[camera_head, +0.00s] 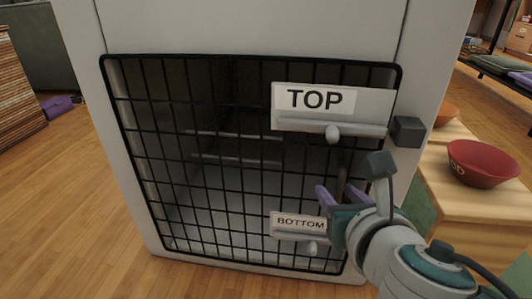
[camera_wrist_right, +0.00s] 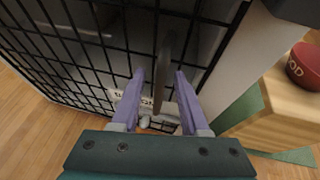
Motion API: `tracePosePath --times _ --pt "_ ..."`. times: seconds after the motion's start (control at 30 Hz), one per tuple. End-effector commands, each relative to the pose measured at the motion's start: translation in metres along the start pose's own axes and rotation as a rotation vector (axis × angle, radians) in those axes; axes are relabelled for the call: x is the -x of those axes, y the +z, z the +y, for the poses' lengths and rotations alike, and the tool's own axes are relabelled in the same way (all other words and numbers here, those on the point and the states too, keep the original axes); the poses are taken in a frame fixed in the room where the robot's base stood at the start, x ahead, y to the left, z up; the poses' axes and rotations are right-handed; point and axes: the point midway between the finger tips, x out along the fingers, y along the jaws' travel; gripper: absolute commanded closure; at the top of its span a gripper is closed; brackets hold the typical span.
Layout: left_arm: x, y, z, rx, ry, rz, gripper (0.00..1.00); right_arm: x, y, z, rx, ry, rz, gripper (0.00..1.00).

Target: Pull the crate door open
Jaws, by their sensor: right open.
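The crate door (camera_head: 225,165) is a black wire grid that sits flush in the front of a white crate (camera_head: 250,25); it looks closed. A latch plate marked TOP (camera_head: 365,105) is at its upper right and one marked BOTTOM (camera_head: 298,222) is lower down, each with a bar and small knob. A narrow upright handle (camera_wrist_right: 163,62) stands at the door's right side. My right gripper (camera_head: 332,192) is open in front of the door, its purple fingers either side of the handle in the wrist view (camera_wrist_right: 159,78). Contact cannot be told. My left gripper is out of view.
A dark block (camera_head: 408,131) sticks out at the crate's right edge. A wooden stand (camera_head: 460,205) with a red bowl (camera_head: 484,162) and an orange bowl (camera_head: 445,116) is close on the right.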

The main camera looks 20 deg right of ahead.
Motion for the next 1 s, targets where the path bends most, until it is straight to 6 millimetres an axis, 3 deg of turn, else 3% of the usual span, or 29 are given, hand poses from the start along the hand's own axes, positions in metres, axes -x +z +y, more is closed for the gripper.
tracePosePath --times 0.23,0.6,1.0 --pt "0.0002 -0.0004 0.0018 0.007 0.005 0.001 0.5 -0.0005 0.0006 -0.0002 0.0 0.0 0.0 0.57" --pt "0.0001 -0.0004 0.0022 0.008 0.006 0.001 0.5 -0.0002 0.0004 -0.0001 -0.001 0.0 0.0 0.99" --pt "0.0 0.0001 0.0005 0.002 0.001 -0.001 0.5 -0.0002 0.0003 -0.0001 -0.001 0.0 0.0 1.0"
